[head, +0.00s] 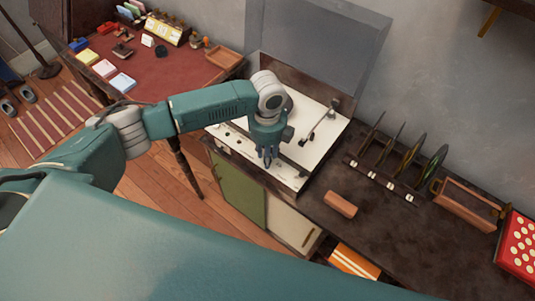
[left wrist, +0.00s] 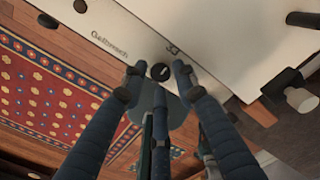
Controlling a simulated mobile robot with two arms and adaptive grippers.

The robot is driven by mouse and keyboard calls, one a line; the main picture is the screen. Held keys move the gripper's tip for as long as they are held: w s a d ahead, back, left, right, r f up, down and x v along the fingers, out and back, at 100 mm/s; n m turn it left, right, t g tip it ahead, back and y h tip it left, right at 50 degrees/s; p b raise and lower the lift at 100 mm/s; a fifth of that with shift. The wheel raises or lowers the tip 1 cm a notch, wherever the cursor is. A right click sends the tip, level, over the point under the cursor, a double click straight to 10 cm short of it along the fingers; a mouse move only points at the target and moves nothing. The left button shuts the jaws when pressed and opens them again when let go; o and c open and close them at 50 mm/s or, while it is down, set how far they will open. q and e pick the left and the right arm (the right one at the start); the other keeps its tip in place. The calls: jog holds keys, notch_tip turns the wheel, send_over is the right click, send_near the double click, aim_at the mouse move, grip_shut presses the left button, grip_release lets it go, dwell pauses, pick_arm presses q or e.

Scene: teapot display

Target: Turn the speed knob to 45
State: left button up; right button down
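The speed knob (left wrist: 161,72) is a small round black dial with a white mark on the cream record player (head: 235,140). A printed "33" sits just beside it in the left wrist view; I cannot read the mark's exact setting. My left gripper (head: 268,160) points down over the player's front area in the head view, hiding the knob there. In the left wrist view its fingertips (left wrist: 160,69) are spread, one on each side of the knob with small gaps. I cannot tell how far above the panel they are. My right gripper is not in view.
The clear lid (head: 318,40) stands open behind the player, with the tonearm (head: 322,122) at its right. A brown block (head: 340,204) and a rack of records (head: 395,165) stand on the dark counter to the right. A red-topped desk (head: 165,75) is at left.

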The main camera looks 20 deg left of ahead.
pick_arm(q)
jog(key=shift+f, duration=0.5)
jog(key=shift+c, duration=0.5)
grip_shut()
